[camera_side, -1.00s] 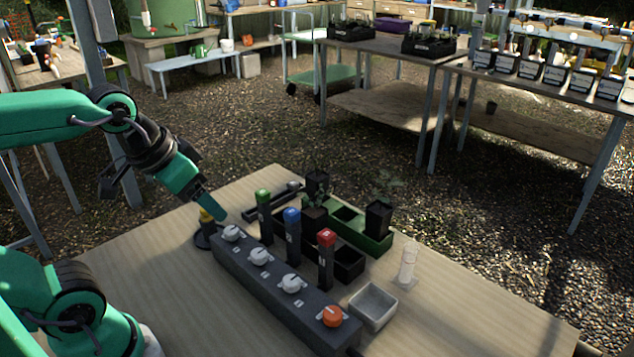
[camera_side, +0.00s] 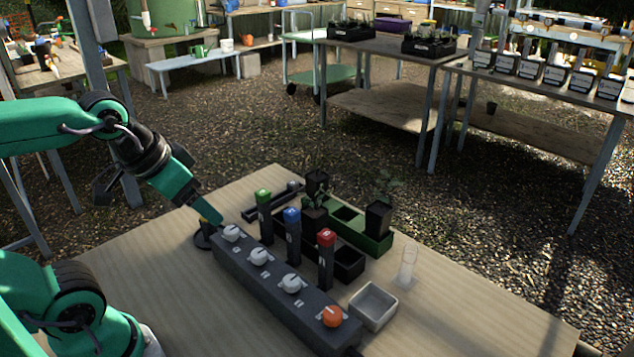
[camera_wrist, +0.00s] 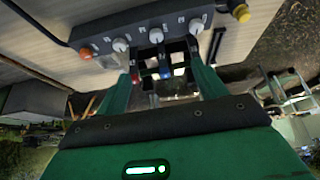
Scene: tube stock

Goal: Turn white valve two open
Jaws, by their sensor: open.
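A long dark valve box (camera_side: 268,292) lies on the table with three white knobs and an orange knob (camera_side: 332,315) at its near end. The white knobs are the far one (camera_side: 231,233), the middle one (camera_side: 258,257) and the one beside the orange (camera_side: 292,283). Their labels are too small to read, so I cannot tell which is two. The knobs also show in the wrist view, including the middle white knob (camera_wrist: 156,36). My gripper (camera_side: 215,222) is just above the far end of the box, near the far white knob. Its jaws (camera_wrist: 162,70) are apart and empty in the wrist view.
Posts with green (camera_side: 263,196), blue (camera_side: 291,215) and red (camera_side: 326,237) tops stand behind the box. A yellow-topped piece on a black base (camera_side: 203,239) is by the far end. A pale tray (camera_side: 373,307) and clear cylinder (camera_side: 407,268) stand right. The table's front left is clear.

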